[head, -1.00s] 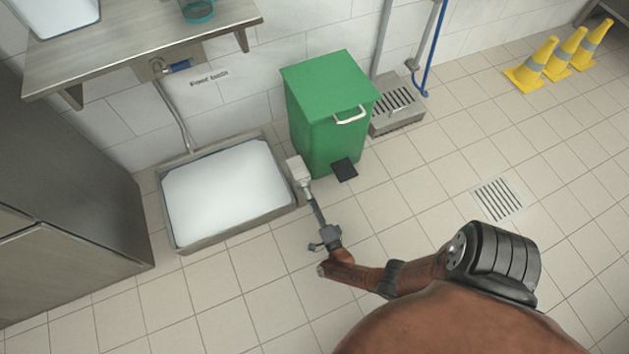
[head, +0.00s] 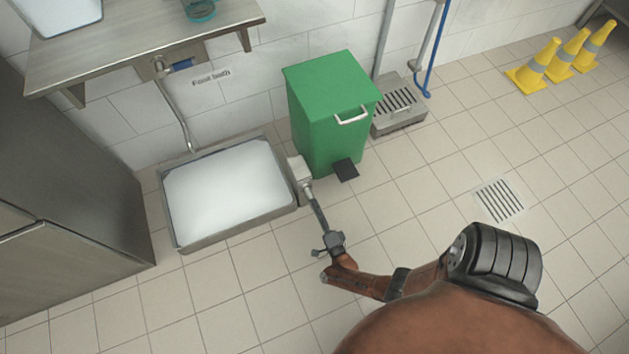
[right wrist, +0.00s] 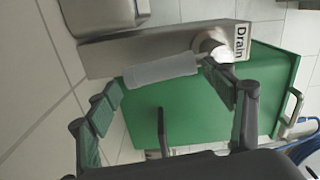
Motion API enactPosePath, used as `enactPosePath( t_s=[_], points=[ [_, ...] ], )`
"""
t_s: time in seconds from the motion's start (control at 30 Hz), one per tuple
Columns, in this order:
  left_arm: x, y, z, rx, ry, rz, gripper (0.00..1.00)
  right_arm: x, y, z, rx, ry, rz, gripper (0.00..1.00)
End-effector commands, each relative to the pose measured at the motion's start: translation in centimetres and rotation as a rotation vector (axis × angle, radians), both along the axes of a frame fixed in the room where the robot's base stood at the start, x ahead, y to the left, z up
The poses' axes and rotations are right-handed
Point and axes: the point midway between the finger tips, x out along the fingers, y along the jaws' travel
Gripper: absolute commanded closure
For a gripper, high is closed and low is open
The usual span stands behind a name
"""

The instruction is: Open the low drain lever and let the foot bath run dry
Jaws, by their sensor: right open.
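The foot bath (head: 175,240) is a shallow metal basin on the floor, full of whitish liquid. A pale drain box is at its right side; it also shows in the right wrist view with a "Drain" label (right wrist: 241,42). The drain lever has a light grey grip (right wrist: 160,71) joined to a metal pivot (right wrist: 213,45). My right gripper (head: 309,191) reaches the lever. In the right wrist view its open fingers (right wrist: 168,92) are at either end of the grip; I cannot tell whether they touch it. My left gripper is out of view.
A green pedal bin (head: 330,100) stands close behind the drain box, with its black pedal (head: 346,170) in front. A steel shelf (head: 130,50) overhangs the bath's back. A steel cabinet (head: 75,200) is at the left. The tiled floor in front is clear.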

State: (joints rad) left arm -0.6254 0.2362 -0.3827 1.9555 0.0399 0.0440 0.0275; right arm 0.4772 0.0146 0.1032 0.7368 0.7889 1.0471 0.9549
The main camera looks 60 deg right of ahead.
Motion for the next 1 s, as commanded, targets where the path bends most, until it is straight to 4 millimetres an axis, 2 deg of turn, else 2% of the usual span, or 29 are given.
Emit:
enactPosePath(
  t_s=[0.13, 0.3, 1.0],
  points=[
    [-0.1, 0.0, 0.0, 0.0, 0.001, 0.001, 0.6, -2.2, 1.6, -0.1, 0.003, 0.001, -0.001, 0.25],
    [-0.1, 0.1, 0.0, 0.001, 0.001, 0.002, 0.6, -3.6, 2.7, -0.1, 0.001, 0.002, 0.0, 0.25],
    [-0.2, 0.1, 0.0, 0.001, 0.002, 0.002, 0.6, -4.0, 2.9, 0.0, -0.001, 0.001, 0.002, 0.25]
  ],
)
